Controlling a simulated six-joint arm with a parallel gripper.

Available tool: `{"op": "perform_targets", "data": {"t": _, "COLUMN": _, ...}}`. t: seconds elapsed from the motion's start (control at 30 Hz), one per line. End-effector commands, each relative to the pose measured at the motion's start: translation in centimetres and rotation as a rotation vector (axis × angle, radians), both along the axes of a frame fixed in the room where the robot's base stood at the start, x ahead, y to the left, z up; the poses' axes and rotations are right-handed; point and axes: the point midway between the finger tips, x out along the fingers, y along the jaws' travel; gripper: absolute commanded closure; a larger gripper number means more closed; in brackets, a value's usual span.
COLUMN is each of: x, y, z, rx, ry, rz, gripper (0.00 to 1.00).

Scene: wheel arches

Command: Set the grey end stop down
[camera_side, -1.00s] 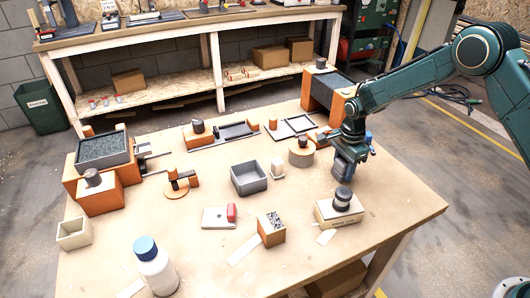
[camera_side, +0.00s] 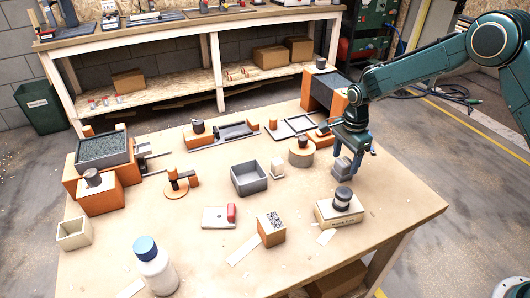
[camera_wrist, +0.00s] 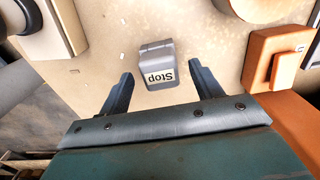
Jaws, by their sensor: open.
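The grey end stop (camera_side: 342,168) rests on the right part of the wooden table, below my gripper.
An orange block (camera_wrist: 281,58) is close on the right in the wrist view. Bare tabletop (camera_side: 395,200) lies to the right.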

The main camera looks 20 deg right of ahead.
Motion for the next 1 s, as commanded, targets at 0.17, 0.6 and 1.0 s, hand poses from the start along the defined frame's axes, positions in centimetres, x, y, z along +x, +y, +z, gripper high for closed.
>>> {"op": "perform_targets", "data": {"t": 0.17, "x": 0.1, "y": 0.0, "z": 3.2, "rx": 0.000, "ry": -0.004, "rz": 0.000, "gripper": 0.35}}
{"op": "perform_targets", "data": {"t": 0.6, "x": 0.0, "y": 0.0, "z": 8.1, "rx": 0.000, "ry": -0.001, "rz": 0.000, "gripper": 0.35}}
{"op": "perform_targets", "data": {"t": 1.0, "x": 0.0, "y": 0.0, "z": 8.4, "rx": 0.000, "ry": 0.000, "rz": 0.000, "gripper": 0.35}}
